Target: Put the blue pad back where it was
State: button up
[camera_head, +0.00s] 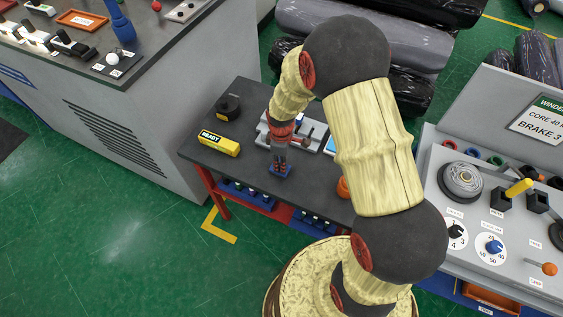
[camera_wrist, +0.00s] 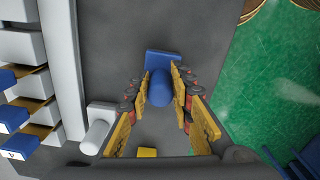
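The blue pad (camera_wrist: 158,58) is a small flat blue block with a rounded upright blue handle. In the wrist view it sits between the fingertips of my gripper (camera_wrist: 161,78), which bear on both sides of the handle. I cannot tell whether the pad touches the tabletop. A grey-white fixture (camera_wrist: 64,70) with blue numbered pieces is at the left of the wrist view.
A yellow READY block (camera_head: 219,144) and a black round object (camera_head: 229,106) stand left of my gripper. An orange object (camera_head: 343,187) is to its right, partly hidden by my arm. A control console (camera_head: 480,225) stands at the right. Dark tabletop is bare around the pad.

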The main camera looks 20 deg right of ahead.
jog(key=o, duration=0.4)
jog(key=s+r+m+t+p, duration=0.1)
jog(key=s+r+m, duration=0.15)
jog(key=r, duration=1.15)
jog(key=s+r+m+t, duration=0.2)
jog(key=s+r, duration=0.2)
jog(key=r, duration=1.1)
jog(key=s+r+m+t, duration=0.1)
jog(key=s+r+m, duration=0.1)
jog(key=s+r, duration=0.1)
jog(key=s+r+m, duration=0.2)
jog(key=s+r, duration=0.1)
jog(key=s, duration=0.3)
jog(key=s+r+m+t, duration=0.1)
jog(key=s+r+m, duration=0.1)
jog(key=s, duration=0.3)
jog(key=shift+a+r+m+t, duration=0.15)
jog(key=shift+r+m+t, duration=0.2)
jog(key=shift+r, duration=0.1)
